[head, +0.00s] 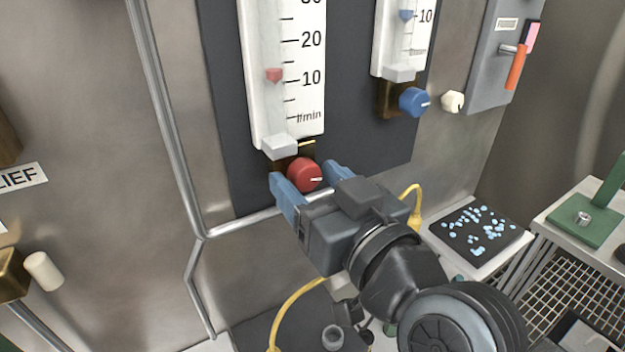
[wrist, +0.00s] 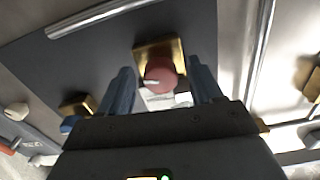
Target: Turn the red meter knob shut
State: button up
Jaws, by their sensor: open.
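The red meter knob (head: 304,174) sits below the large white flow meter (head: 265,110) on a dark panel. A white line on the knob points right in the head view. The red float (head: 274,75) in that meter stands a little above the 10 mark. My gripper (head: 305,175) is open, with one blue finger on each side of the knob. In the wrist view the knob (wrist: 160,75) shows between the fingers in front of a brass block (wrist: 160,47). I cannot tell whether the fingers touch it.
A blue knob (head: 414,101) and a cream knob (head: 453,101) are to the upper right. A metal pipe (head: 170,120) runs down the wall at left and bends under the panel. A yellow hose (head: 290,305) hangs below my arm. A grey box with an orange lever (head: 516,68) is at far right.

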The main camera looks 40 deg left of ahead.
jog(key=c, duration=1.1)
jog(key=shift+o, duration=0.2)
jog(key=shift+f+b, duration=0.15)
jog(key=shift+b, duration=0.3)
jog(key=n+b, duration=0.3)
jog(key=shift+w+d+f, duration=0.1)
jog(key=shift+f, duration=0.05)
jog(key=n+b, duration=0.4)
jog(key=b, duration=0.1)
jog(key=shift+n, duration=0.3)
jog(key=n+b, duration=0.4)
jog(key=shift+w, duration=0.1)
jog(key=shift+r+n+b, duration=0.25)
jog(key=shift+n+b, duration=1.25)
jog(key=shift+n, duration=0.2)
